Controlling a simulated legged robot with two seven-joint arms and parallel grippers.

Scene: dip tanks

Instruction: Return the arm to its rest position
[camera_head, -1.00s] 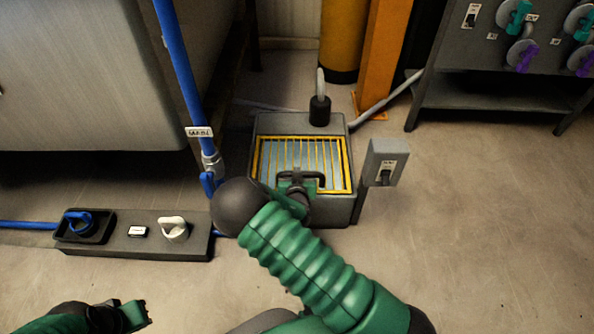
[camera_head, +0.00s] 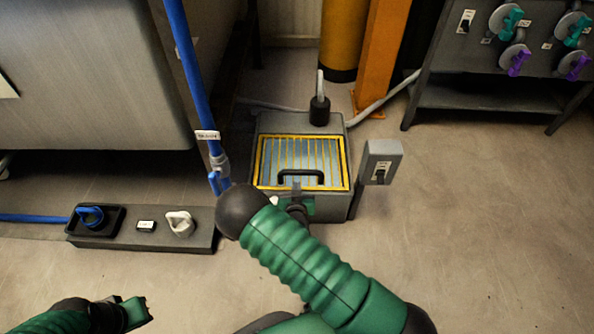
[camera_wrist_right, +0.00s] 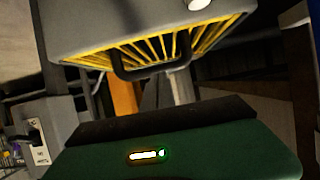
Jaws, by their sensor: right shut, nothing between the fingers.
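My right arm, green with a ribbed sleeve, comes in from the lower right. My right gripper (camera_head: 299,192) is shut and empty at the near edge of a grey box (camera_head: 350,205), just below the black handle (camera_head: 301,174) on its yellow-barred grate (camera_head: 342,150). The handle now shows whole and apart from the fingers. In the right wrist view the handle (camera_wrist_right: 150,72) and yellow bars appear beyond the green gripper housing, with a lit indicator on it. My left gripper (camera_head: 138,311) hangs low at the bottom left, away from everything; its jaws are too unclear to judge.
A switch box (camera_head: 381,163) stands right of the grey box. A blue pipe (camera_head: 195,85) with a valve runs down on its left. A dark panel (camera_head: 146,240) with a blue and a white knob lies at left. A valve rack (camera_head: 490,95) stands upper right. The floor at right is clear.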

